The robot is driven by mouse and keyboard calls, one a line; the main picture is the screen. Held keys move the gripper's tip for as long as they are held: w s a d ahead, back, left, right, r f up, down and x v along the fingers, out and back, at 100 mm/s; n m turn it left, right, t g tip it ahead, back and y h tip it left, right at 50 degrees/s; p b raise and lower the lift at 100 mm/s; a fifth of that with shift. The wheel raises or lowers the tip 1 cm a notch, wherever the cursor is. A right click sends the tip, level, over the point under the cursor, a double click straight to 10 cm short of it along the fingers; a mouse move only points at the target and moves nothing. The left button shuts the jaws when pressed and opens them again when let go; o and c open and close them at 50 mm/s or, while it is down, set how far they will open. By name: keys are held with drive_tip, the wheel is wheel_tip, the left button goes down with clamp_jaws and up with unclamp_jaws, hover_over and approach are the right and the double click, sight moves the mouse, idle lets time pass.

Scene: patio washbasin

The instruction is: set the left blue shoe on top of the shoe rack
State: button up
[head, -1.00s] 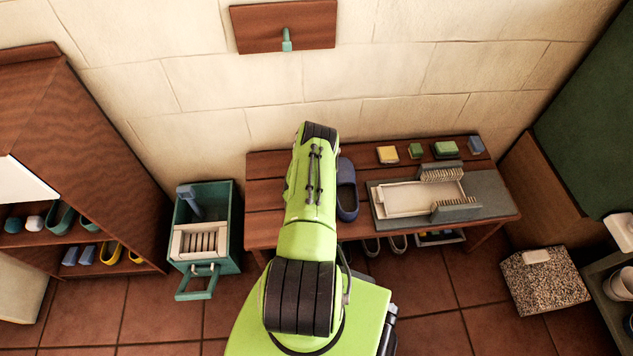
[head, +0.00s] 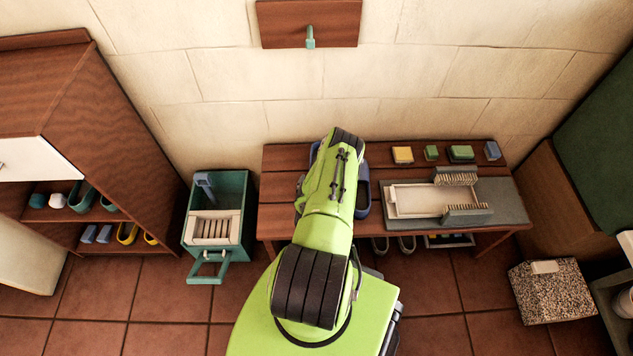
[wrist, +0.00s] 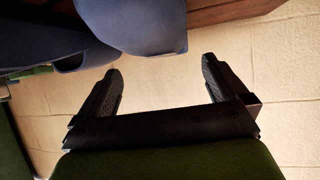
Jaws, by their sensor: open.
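Two blue shoes lie on the wooden bench, partly hidden by my arm in the head view. The right blue shoe (head: 363,192) shows beside my arm; only a sliver of the left blue shoe (head: 314,152) shows on its other side. In the wrist view, blue shoe surfaces (wrist: 140,25) fill the top, just beyond my fingertips; I cannot tell which shoe is which there. My gripper (wrist: 160,70) is open with nothing between its fingers. The head view hides it behind my arm. A brown wooden cabinet with shoes on its shelves, seemingly the shoe rack (head: 120,150), stands at the left.
The bench (head: 280,190) also bears a grey slab with a pale tray (head: 420,200), brushes, and several soaps or sponges at its back. A green bin (head: 235,190) with an open front stands between cabinet and bench. A speckled block (head: 555,295) is at right.

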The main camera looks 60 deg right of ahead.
drive_tip(key=p+v, duration=0.2)
drive_tip(key=v, duration=0.3)
drive_tip(key=w+d+r+n+t+y, duration=0.3)
drive_tip(key=w+r+n, duration=0.2)
drive_tip(key=w+r, duration=1.05)
drive_tip(key=w+a+r+n+y, duration=0.1)
drive_tip(key=w+a+r+n, duration=0.15)
drive_tip(key=a+r, duration=0.4)
drive_tip(key=w+a+r+n+y, duration=0.15)
drive_tip(key=w+a+r, duration=0.25)
drive_tip(key=r, duration=0.6)
drive_tip(key=s+a+r+n+y, duration=0.1)
drive_tip(key=s+a+r, duration=0.1)
drive_tip(key=a+r, duration=0.5)
drive_tip(key=s+a+r+n+y, duration=0.1)
drive_tip(key=s+a+r+y, duration=0.15)
drive_tip(key=a+r, duration=0.5)
drive_tip(key=s+a+r+n+y, duration=0.1)
drive_tip(key=s+a, duration=0.6)
drive_tip(key=s, duration=0.1)
drive_tip(key=s+a+r+n+g+y, duration=0.1)
drive_tip(key=s+a+n, duration=0.1)
drive_tip(key=s+a, duration=0.4)
drive_tip(key=s, duration=0.3)
drive_tip(key=shift+s+a+r+n+y, duration=0.3)
drive_tip(key=shift+a+r, duration=0.05)
drive_tip(key=shift+a, duration=0.05)
drive_tip(key=shift+w, duration=0.1)
